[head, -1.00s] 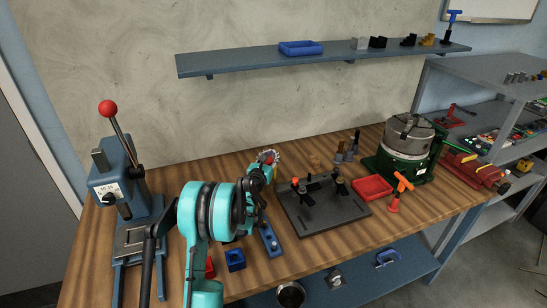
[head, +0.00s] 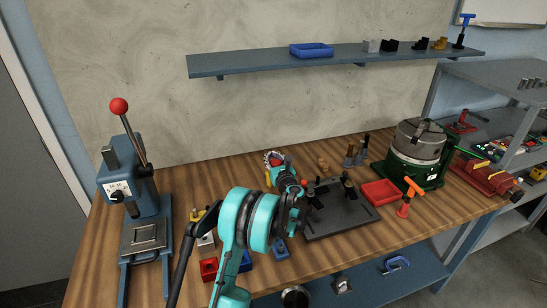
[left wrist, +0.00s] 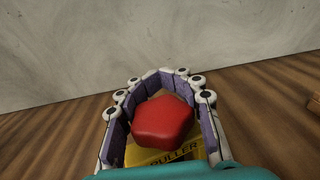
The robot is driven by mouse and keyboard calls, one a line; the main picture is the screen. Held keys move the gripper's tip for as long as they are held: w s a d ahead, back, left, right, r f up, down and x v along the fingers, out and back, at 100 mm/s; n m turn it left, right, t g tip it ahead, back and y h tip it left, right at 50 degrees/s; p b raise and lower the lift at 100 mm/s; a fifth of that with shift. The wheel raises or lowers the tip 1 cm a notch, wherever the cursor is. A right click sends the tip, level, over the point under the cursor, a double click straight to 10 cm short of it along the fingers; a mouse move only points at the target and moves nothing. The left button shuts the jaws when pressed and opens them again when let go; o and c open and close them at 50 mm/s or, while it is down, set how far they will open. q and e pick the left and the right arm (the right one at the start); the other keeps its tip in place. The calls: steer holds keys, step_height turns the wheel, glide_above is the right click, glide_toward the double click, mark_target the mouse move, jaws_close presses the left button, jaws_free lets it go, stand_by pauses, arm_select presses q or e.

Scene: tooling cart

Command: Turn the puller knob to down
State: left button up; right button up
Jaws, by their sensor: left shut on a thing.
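The puller knob (left wrist: 163,120) is a red, rounded, many-sided cap on a yellow base (left wrist: 165,157) marked "PULLER" in the left wrist view. My left gripper (left wrist: 158,100) is shut on the knob, its jointed fingers curving around both sides and meeting the far side. In the head view my left gripper (head: 275,160) is at the back of the wooden bench, and part of the yellow base (head: 268,178) shows beside it. Most of the base and any position marks are hidden by the fingers and my wrist. My right gripper is not in view.
A black fixture plate with clamps (head: 345,215) lies right of my left wrist. A red tray (head: 380,193) and a green machine with a round chuck (head: 415,160) stand further right. A blue press (head: 140,205) stands at left. A shelf (head: 340,58) hangs above.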

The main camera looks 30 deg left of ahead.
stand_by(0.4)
arm_select(q)
steer(key=o, duration=1.2)
steer(key=v, duration=1.2)
